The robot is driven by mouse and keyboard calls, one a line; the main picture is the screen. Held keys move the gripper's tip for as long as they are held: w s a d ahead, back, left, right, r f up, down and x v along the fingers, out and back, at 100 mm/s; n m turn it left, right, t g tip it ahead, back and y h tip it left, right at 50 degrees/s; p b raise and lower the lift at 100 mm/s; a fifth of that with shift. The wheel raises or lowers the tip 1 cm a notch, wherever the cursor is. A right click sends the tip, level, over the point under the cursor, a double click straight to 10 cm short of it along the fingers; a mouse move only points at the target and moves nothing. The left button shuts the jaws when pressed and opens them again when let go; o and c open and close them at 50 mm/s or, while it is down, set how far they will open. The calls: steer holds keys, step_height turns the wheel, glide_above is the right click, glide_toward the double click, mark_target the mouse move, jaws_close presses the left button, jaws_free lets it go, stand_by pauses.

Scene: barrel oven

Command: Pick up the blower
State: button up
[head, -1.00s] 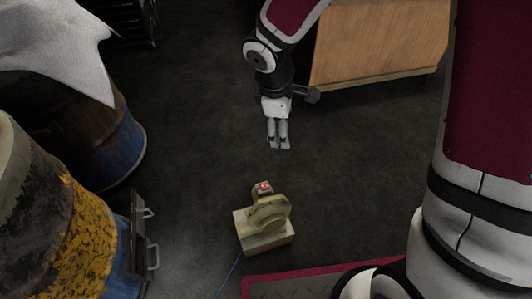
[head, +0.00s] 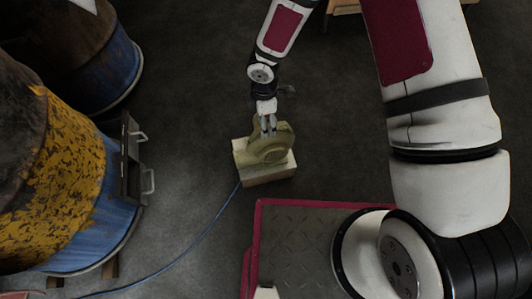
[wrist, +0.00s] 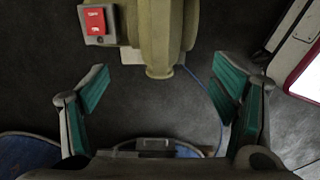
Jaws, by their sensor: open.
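The blower (head: 266,150) is a dull olive-yellow snail-shaped housing on a pale block (head: 268,173) on the dark floor, in the middle of the head view. My gripper (head: 268,124) is over its far side in the head view and overlaps its top edge there. In the wrist view the blower (wrist: 160,40) fills the top middle, with a red switch (wrist: 94,24) on a grey box at its left. My gripper (wrist: 160,112) is open, with teal-padded fingers spread wide. Nothing is between the fingertips; the blower's lower end lies just beyond them.
A blue cable (head: 208,232) runs from the blower across the floor. A yellow and blue barrel (head: 58,170) with a handled dark door (head: 128,165) stands at left, another barrel (head: 85,60) behind it.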

mark_target(262, 145)
steer(key=f+b, duration=0.3)
steer(key=f, duration=0.6)
steer(key=shift+d+f+b, duration=0.15)
steer(key=shift+d+b, duration=0.05)
steer(key=shift+b, duration=0.2)
steer(key=shift+c, duration=0.6)
steer(key=c, duration=1.3)
steer(key=shift+w+a+r, duration=0.15)
steer(key=shift+w+r, duration=0.05)
steer(key=c, duration=0.4)
steer(key=shift+o, duration=0.2)
steer(key=shift+r, duration=0.15)
